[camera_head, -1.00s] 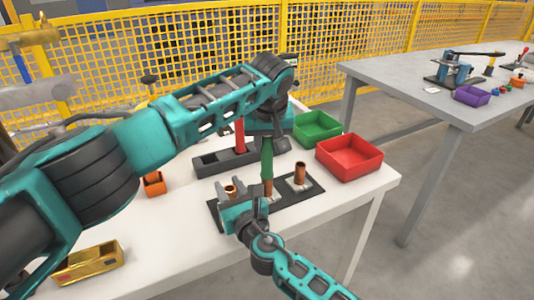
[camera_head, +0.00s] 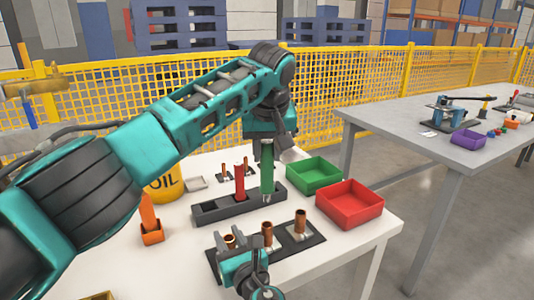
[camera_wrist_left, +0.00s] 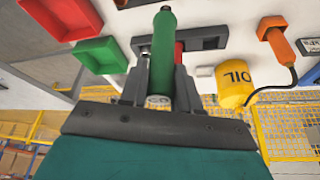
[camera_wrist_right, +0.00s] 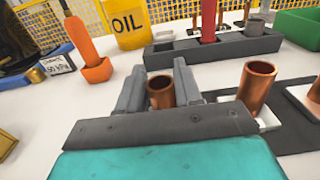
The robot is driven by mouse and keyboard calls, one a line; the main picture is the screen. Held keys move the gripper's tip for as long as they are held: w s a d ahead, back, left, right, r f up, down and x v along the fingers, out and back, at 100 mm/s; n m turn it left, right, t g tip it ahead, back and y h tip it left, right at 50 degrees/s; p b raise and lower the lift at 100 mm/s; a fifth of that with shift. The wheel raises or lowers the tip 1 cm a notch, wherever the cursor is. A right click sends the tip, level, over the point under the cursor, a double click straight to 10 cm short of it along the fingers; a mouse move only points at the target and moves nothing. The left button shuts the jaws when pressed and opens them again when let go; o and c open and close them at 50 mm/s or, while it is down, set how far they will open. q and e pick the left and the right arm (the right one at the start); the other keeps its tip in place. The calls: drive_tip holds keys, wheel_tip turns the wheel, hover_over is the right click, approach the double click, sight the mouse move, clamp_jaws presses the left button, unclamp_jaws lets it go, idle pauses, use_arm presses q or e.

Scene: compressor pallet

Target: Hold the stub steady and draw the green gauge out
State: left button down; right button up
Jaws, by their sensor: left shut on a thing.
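The green gauge (camera_head: 267,168) is upright in my left gripper (camera_head: 266,143), its lower end clear of the copper stubs in the head view. In the left wrist view the fingers (camera_wrist_left: 160,85) grip the gauge (camera_wrist_left: 163,50) from both sides. Several copper stubs stand on the dark mat: the left stub (camera_head: 228,242), the middle stub (camera_head: 267,234) and the right stub (camera_head: 300,222). My right gripper (camera_head: 230,243) is at the left stub. In the right wrist view its fingers (camera_wrist_right: 160,80) stand apart on either side of this stub (camera_wrist_right: 160,92).
A dark block (camera_head: 212,210) holds an upright red gauge (camera_head: 239,183). A green bin (camera_head: 315,174) and a red bin (camera_head: 350,204) stand at the right. A yellow oil can (camera_head: 165,188) and an orange holder (camera_head: 152,233) are at the left.

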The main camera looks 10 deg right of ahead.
drive_tip(key=o, duration=0.5)
